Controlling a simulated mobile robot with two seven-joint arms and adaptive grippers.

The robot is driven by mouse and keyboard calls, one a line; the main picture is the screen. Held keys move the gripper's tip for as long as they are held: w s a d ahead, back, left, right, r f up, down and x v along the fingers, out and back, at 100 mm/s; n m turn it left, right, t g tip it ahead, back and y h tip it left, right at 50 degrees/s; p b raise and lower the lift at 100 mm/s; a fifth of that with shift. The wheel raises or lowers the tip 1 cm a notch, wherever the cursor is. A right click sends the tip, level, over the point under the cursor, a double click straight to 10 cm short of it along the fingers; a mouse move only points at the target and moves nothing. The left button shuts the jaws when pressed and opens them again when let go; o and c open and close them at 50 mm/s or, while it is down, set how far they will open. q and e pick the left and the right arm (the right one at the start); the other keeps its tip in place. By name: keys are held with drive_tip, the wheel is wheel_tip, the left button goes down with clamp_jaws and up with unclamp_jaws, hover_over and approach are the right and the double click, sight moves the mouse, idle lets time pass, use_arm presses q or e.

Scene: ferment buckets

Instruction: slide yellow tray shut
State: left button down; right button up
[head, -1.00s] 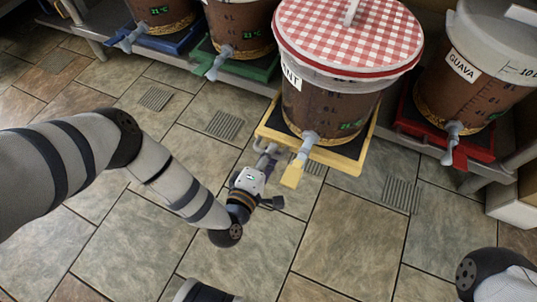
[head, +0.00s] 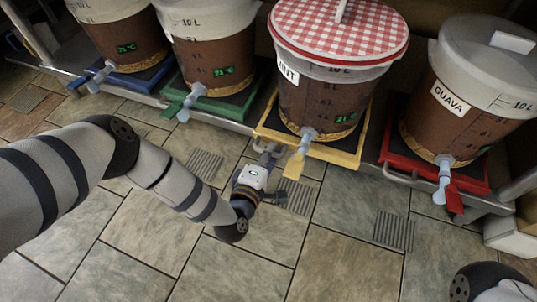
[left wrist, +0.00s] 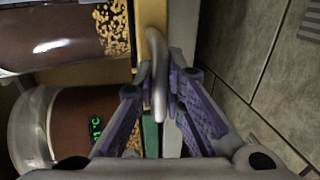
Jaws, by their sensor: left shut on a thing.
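The yellow tray (head: 330,155) carries the tall bucket with a red-checked lid (head: 330,80) and brown contents. Its front edge lies roughly in line with the shelf edge and the neighbouring trays. My left gripper (head: 268,160) is at the left part of the tray's front, shut on its metal handle. In the left wrist view the purple-padded fingers (left wrist: 160,95) close around the handle (left wrist: 157,65). The bucket's tap, with a yellow tag (head: 295,166), hangs just right of the gripper. My right gripper is out of view.
A red tray (head: 392,155) with the GUAVA bucket (head: 465,85) stands to the right. A green tray (head: 235,107) and a blue tray (head: 150,78) with buckets stand to the left. The tiled floor in front is clear.

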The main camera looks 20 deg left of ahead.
use_arm(q)
drive_tip(key=c, duration=1.7)
unclamp_jaws()
drive_tip(key=shift+o, duration=0.2)
drive_tip(key=v, duration=1.2)
